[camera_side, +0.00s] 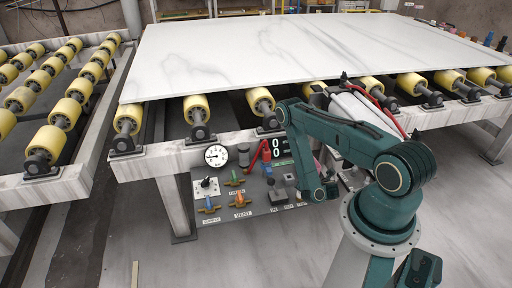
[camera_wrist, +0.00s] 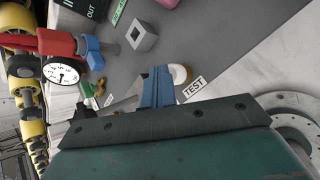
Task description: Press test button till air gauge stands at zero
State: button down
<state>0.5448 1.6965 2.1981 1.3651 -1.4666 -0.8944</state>
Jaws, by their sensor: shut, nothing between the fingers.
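The air gauge (camera_side: 216,156) is a round white dial with a black rim on the panel below the slab. It also shows, turned, in the wrist view (camera_wrist: 62,74); its needle is too small to read surely. In the wrist view a pale round button (camera_wrist: 180,75) sits beside the TEST label (camera_wrist: 194,88). My gripper (camera_wrist: 157,84) is shut and empty, its blue fingers just left of the button and partly covering it. I cannot tell whether they touch it. In the side view my gripper (camera_side: 320,192) is low at the panel's right, and my arm hides the button.
The panel (camera_side: 218,218) carries a blue supply valve (camera_side: 209,205), an orange vent valve (camera_side: 240,201) and a red-handled valve (camera_side: 266,154). A grey square socket (camera_wrist: 142,36) stands near my fingers. Above are yellow rollers (camera_side: 260,100) bearing the marble slab (camera_side: 280,55).

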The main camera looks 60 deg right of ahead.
jog(key=shift+f, duration=0.15)
jog(key=shift+r, duration=0.2)
dwell(0.5)
jog(key=shift+r, duration=0.8)
jog(key=shift+r, duration=0.15)
jog(key=shift+r, duration=2.35)
jog(key=shift+r, duration=0.1)
